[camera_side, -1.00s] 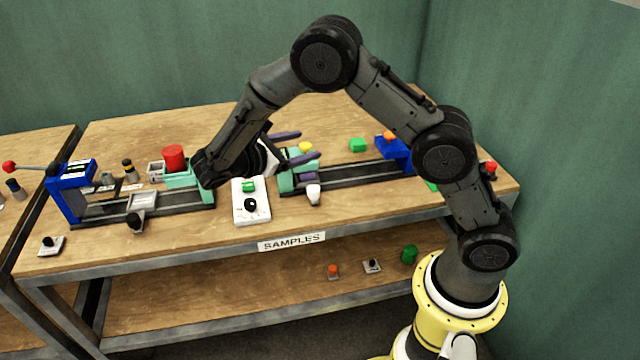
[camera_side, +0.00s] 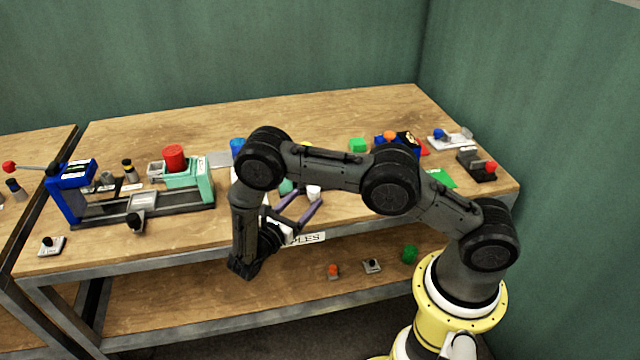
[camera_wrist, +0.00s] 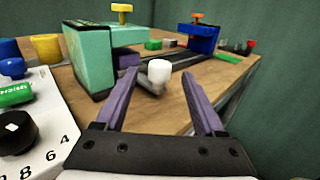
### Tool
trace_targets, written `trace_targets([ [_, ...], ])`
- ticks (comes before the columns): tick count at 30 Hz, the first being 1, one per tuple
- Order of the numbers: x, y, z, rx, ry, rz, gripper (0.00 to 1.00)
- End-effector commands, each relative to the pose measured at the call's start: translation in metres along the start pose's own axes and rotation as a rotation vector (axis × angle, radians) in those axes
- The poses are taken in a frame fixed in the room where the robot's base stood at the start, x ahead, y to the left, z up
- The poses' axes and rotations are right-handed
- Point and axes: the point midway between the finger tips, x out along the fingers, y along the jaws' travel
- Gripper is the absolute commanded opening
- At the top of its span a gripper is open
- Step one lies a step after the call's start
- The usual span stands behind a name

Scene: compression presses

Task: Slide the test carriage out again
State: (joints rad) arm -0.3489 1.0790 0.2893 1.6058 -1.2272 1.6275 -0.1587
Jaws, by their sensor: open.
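A white knob (camera_wrist: 159,72) stands in front of the dark rail (camera_wrist: 184,62) of the right press, close to its mint end block (camera_wrist: 85,60). It also shows in the side view (camera_side: 314,192). The press's blue frame (camera_wrist: 203,38) with an orange knob stands at the rail's far end. My gripper (camera_wrist: 160,73) is open and empty, low at the table's front edge. Its purple fingers point at the white knob, which appears between the tips; I cannot tell whether it is within their reach.
A white dial box (camera_wrist: 35,125) with a black knob lies close on the left. A second press with a blue frame (camera_side: 68,190), a red cylinder (camera_side: 174,158) and a black-knobbed grey carriage (camera_side: 141,202) stands at left. A green block (camera_side: 357,145) lies behind the right rail.

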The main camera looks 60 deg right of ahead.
Motion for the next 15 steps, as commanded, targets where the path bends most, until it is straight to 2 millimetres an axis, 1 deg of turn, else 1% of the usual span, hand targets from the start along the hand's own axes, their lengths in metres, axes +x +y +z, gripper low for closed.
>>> trace_targets([
  [1,0.012,-0.001,0.000,0.000,-0.001,-0.005,0.71],
  [6,0.043,-0.001,0.000,-0.001,-0.001,-0.004,0.71],
  [10,0.063,-0.001,0.000,0.000,0.000,-0.004,0.71],
  [15,0.077,0.000,0.000,0.001,0.000,-0.002,0.71],
])
